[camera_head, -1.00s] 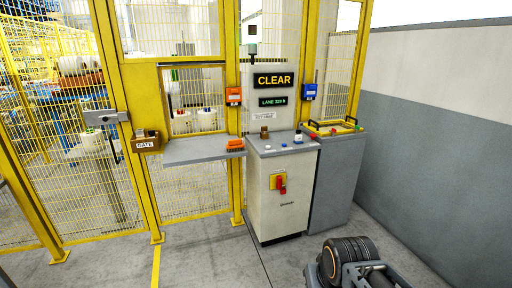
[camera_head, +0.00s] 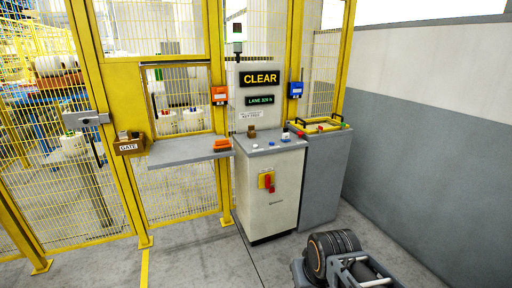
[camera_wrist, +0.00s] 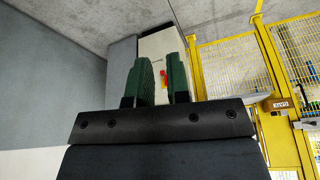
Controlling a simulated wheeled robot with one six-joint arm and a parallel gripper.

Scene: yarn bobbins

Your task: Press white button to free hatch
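A pale control cabinet (camera_head: 270,205) stands by the yellow fence, with small buttons on its sloped top. A white button (camera_head: 255,146) sits at the left of that top, with blue ones to its right. The hatch (camera_head: 180,100) is a yellow-framed opening in the fence left of the cabinet, above a grey shelf (camera_head: 188,151). My gripper (camera_wrist: 160,80) shows in the wrist view as two green fingers held apart with nothing between them. It points toward the cabinet (camera_wrist: 158,45) from a distance. The fingertips are not seen in the head view.
The sign (camera_head: 260,78) reads CLEAR. A grey cabinet (camera_head: 322,175) stands right of the control cabinet, beside a grey wall (camera_head: 430,170). A GATE box (camera_head: 129,145) hangs at left. The floor in front is open.

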